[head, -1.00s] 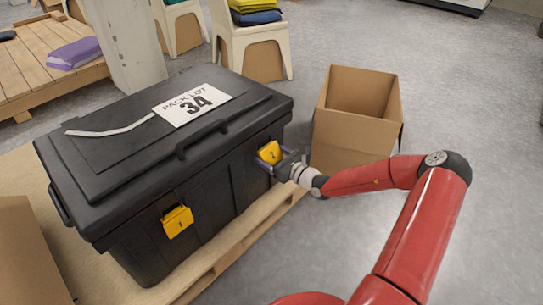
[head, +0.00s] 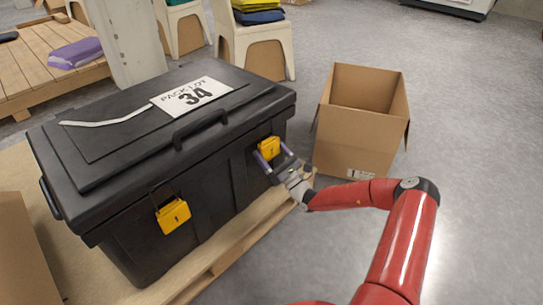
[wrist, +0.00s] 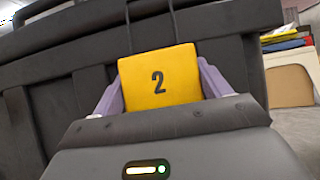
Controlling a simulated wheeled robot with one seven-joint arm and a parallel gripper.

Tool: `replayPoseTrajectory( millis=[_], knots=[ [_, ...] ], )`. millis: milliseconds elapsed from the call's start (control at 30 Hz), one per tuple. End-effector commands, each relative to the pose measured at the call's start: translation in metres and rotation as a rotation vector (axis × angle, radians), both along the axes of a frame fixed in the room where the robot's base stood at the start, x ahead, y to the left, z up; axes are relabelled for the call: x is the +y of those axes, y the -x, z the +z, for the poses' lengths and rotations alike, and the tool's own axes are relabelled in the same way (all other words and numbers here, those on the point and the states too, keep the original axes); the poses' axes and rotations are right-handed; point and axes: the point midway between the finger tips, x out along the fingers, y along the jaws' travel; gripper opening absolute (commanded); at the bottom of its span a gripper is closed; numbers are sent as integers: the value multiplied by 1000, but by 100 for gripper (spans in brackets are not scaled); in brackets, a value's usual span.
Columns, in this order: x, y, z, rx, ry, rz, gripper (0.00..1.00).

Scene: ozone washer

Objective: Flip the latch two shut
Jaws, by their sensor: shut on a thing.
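A large black case (head: 215,165) stands closed on a wooden pallet. Yellow latch two (head: 269,148) is on its front face near the right end. In the wrist view the latch (wrist: 158,77) shows a black 2, with two thin wire arms running up from it toward the lid. My gripper (head: 274,157) is at latch two, with purple fingers on its left and right sides, shut on it. In the wrist view the gripper body hides the latch's lower edge. Yellow latch one (head: 173,215) is on the left part of the front, with wire arms above it.
An open cardboard box (head: 360,140) stands right of the case, close to my arm. The pallet (head: 215,268) edge runs below the case front. Another cardboard box (head: 28,250) is at lower left. Grey floor at the right is clear.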

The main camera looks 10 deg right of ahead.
Motion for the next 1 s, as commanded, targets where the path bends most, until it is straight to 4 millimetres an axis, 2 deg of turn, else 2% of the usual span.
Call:
replayPoseTrajectory(
  millis=[267, 700, 733, 867, 1000],
  knots=[
    [1, -2, -3, -62, -47, 0, 54],
    [2, -3, -1, -70, -53, 0, 54],
    [2, -3, -1, -70, -53, 0, 79],
    [2, -2, -1, -71, -52, 1, 96],
    [2, -2, -1, -71, -52, 1, 98]
  ],
)
